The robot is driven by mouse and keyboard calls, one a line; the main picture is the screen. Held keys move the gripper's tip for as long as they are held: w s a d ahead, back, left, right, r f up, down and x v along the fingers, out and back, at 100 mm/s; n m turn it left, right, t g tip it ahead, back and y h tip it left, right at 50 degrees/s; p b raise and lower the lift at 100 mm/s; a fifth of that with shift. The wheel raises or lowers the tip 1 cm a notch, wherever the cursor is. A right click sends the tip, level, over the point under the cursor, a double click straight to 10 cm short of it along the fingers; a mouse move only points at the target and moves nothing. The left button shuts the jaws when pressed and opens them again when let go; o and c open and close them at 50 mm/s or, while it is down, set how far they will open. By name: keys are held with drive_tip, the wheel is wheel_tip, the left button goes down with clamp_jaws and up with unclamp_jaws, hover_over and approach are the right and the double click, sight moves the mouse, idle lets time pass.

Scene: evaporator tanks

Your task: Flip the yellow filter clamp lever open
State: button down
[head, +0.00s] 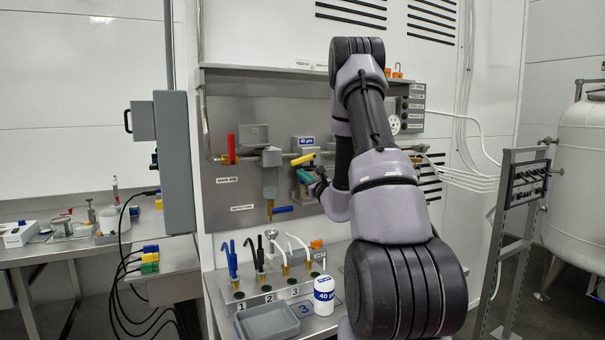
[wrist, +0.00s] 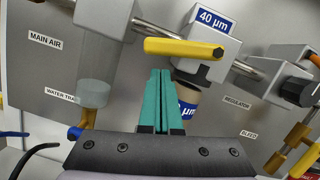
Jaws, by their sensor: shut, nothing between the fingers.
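The yellow filter clamp lever (head: 303,158) lies roughly level across the front of the filter block on the wall panel. In the wrist view the lever (wrist: 183,48) has its round pivot at the right and its free end at the left. The block bears a blue "40 µm" label (wrist: 213,20), and the filter bowl (wrist: 190,95) hangs below it, partly hidden by my fingers. My gripper (wrist: 160,71) is shut and empty, its teal fingertips just below the lever's left half; contact cannot be told. In the head view my gripper (head: 304,175) is partly hidden by my arm.
A pipe runs through the block. The water trap (wrist: 93,92) hangs to the left, with a blue lever (head: 282,209) below. A red lever (head: 231,148) stands farther left; the regulator (wrist: 293,90) is to the right. A bench with hoses and a white bottle (head: 324,296) lies below.

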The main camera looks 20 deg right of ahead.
sight(297, 164)
drive_tip(key=shift+a+r, duration=0.1)
drive_tip(key=shift+r, duration=0.35)
drive_tip(key=shift+a+r, duration=0.1)
drive_tip(key=shift+a+r+m+h, duration=0.45)
drive_tip(key=shift+r+m, duration=0.25)
drive_tip(key=shift+r, duration=0.2)
drive_tip(key=shift+f, duration=0.1)
